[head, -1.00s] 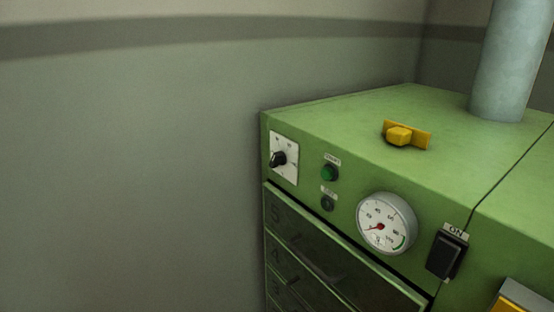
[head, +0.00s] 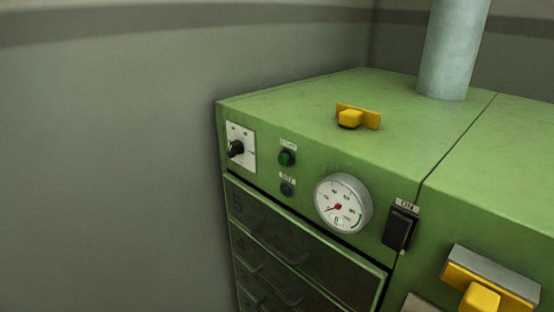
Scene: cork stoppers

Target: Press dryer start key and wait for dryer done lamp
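The green dryer cabinet (head: 300,110) stands at the right in the head view. On its front are a green round start key (head: 287,157) under a small label and, below it, a dark round lamp (head: 287,188) under another label, likely the done lamp. The lamp looks unlit. To their left is a black dial knob (head: 236,149) on a white plate. To their right are a white gauge (head: 343,203) with a red needle near its low end and a black switch (head: 399,228) labelled ON. Neither of my grippers is in view.
Numbered drawers (head: 290,245) with handles fill the front below the controls. A yellow handle (head: 358,116) sits on top, and a pale pipe (head: 450,50) rises at the back. A grey and yellow fitting (head: 490,280) juts out at lower right. A bare wall lies to the left.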

